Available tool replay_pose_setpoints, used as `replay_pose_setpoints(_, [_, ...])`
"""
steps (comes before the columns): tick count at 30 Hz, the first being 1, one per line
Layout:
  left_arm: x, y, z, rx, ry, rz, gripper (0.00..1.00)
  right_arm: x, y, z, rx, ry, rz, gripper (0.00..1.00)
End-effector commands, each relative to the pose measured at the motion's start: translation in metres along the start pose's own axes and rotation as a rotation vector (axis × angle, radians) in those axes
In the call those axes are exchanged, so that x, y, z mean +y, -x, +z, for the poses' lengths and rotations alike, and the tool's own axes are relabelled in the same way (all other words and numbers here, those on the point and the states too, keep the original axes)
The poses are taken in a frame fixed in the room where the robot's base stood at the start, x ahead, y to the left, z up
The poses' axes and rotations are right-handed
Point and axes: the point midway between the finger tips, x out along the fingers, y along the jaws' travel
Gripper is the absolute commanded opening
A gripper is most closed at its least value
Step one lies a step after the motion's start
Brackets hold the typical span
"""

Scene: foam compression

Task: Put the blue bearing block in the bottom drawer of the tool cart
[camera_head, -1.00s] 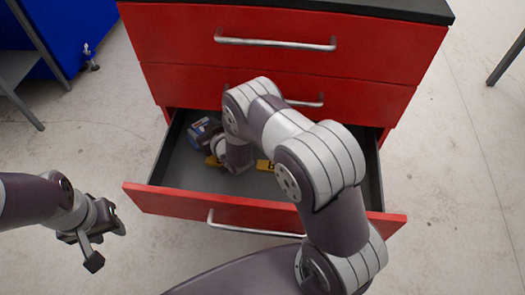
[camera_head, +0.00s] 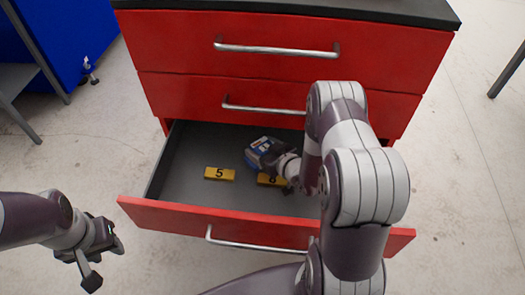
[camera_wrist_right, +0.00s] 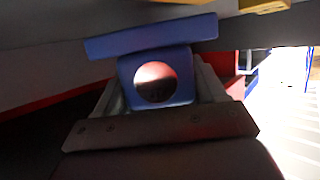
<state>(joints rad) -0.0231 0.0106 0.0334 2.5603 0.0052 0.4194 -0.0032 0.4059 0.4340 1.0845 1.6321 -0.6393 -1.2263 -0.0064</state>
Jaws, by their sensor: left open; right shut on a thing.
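The blue bearing block (camera_head: 261,151) is inside the open bottom drawer (camera_head: 225,136), near its middle. In the right wrist view the block (camera_wrist_right: 182,62) shows a round hole and a flat plate and sits between my fingers. My right gripper (camera_head: 277,158) is shut on the block. I cannot tell whether the block touches the drawer floor. My right arm hides the drawer's right part. My left gripper (camera_head: 104,262) is open and empty, outside the drawer at the lower left.
The red tool cart (camera_head: 180,62) has two upper drawers shut. Yellow tags marked 5 (camera_head: 220,174) and 6 (camera_head: 268,180) lie in the bottom drawer. The drawer's left floor is bare around tag 5. A blue cabinet (camera_head: 85,28) stands at the far left.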

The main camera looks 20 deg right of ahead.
Motion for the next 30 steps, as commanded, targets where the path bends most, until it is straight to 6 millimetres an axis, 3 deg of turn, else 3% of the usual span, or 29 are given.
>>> replay_pose_setpoints(23, [0.0, -0.009, 0.001, 0.0, 0.0, 0.0, 0.4, 0.001, -0.006, 0.011, 0.005, 0.002, 0.002, 0.15])
replay_pose_setpoints(24, [0.0, -0.009, 0.001, 0.0, 0.0, 0.0, 0.4, 0.0, -0.006, 0.012, 0.002, 0.001, 0.001, 0.77])
replay_pose_setpoints(26, [0.0, -0.009, 0.001, 0.0, 0.0, 0.0, 0.4, 0.0, -0.006, 0.012, 0.002, 0.001, 0.001, 0.96])
replay_pose_setpoints(30, [0.0, -0.009, 0.001, 0.0, 0.0, 0.0, 0.4, 0.0, -0.006, 0.012, 0.002, 0.001, 0.001, 0.96])
